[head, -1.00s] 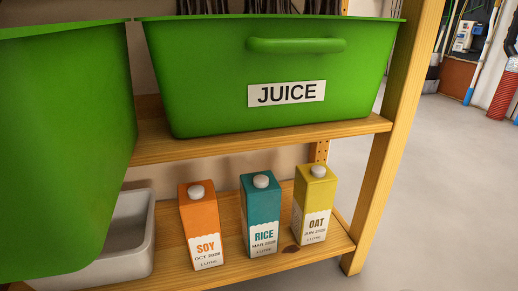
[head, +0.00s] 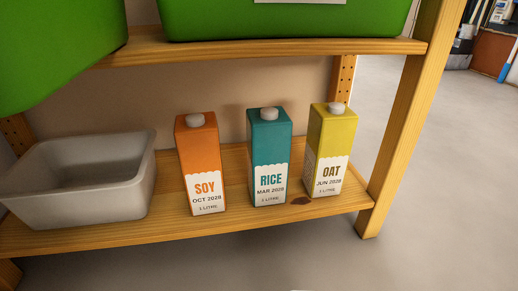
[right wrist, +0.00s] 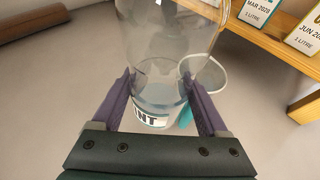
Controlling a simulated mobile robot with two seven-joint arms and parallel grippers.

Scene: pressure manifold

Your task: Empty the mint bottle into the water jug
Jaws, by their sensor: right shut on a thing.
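In the right wrist view my right gripper (right wrist: 160,100), with purple fingers, is shut on a clear bottle (right wrist: 160,78). I cannot make out a water jug for certain in either view. My left gripper is in neither view.
A wooden shelf (head: 270,228) holds orange SOY (head: 200,160), teal RICE (head: 270,150) and yellow OAT (head: 332,140) cartons. A grey tray (head: 75,190) stands at their left. Green bins (head: 290,20) sit above. Bare floor (head: 440,200) lies to the right and in front.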

